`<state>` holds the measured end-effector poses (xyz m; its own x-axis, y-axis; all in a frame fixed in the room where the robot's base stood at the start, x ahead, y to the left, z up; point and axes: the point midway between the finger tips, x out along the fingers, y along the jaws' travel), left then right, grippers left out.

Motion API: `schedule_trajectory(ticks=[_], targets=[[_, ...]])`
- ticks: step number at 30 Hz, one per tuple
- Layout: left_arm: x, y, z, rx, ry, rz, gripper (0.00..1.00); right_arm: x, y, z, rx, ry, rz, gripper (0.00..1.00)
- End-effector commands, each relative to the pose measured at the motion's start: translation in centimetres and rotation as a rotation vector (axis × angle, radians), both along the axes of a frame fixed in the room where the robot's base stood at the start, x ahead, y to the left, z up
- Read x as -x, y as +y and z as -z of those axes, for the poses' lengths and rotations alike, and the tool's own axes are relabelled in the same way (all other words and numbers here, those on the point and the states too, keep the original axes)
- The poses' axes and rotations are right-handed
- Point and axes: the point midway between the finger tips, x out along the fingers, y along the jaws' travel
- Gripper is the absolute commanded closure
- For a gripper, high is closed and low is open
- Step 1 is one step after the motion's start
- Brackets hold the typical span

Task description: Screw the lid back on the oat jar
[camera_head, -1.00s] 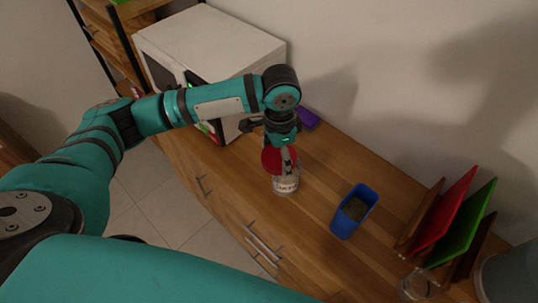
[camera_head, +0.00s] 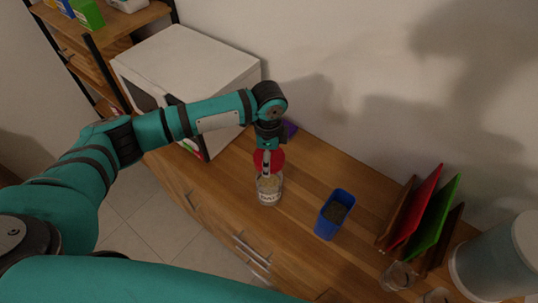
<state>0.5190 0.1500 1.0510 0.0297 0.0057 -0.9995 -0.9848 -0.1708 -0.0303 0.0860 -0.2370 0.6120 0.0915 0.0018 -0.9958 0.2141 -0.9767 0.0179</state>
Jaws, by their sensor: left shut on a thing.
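The oat jar (camera_head: 269,190) is a clear glass jar with pale contents and a label. It stands upright on the wooden counter. The red lid (camera_head: 276,160) is just above and behind the jar's mouth in the picture. My left gripper (camera_head: 266,163) points down over the jar and is shut on the red lid. The finger in front hides part of the lid. I cannot tell whether the lid touches the jar's rim. My right gripper is not in view.
A blue container (camera_head: 325,226) with dark contents stands right of the jar. Red (camera_head: 418,210) and green (camera_head: 436,222) boards stand in a wooden rack farther right, near glasses (camera_head: 397,276) and a large canister (camera_head: 492,264). A white microwave (camera_head: 190,65) is behind my left arm.

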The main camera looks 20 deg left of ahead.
Motion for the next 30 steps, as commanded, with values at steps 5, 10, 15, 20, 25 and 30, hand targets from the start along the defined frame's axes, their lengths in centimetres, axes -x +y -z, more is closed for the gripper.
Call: schedule_trajectory(ticks=[5,10,15,20,25,30], targets=[[0.0,0.0,0.9,0.0,0.0,-0.001,0.49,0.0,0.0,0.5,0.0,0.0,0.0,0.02],[0.0,0.0,2.1,0.001,0.0,-0.001,0.49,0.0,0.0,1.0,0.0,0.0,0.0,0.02],[0.0,0.0,3.5,0.0,0.001,-0.001,0.49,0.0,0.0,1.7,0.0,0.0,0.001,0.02],[0.0,0.0,4.8,0.0,0.0,-0.001,0.49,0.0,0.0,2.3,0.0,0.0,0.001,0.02],[0.0,-0.1,5.8,0.001,-0.001,-0.001,0.49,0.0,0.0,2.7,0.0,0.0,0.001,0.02],[0.0,0.0,5.6,0.001,-0.001,-0.001,0.49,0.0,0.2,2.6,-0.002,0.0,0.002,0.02]])
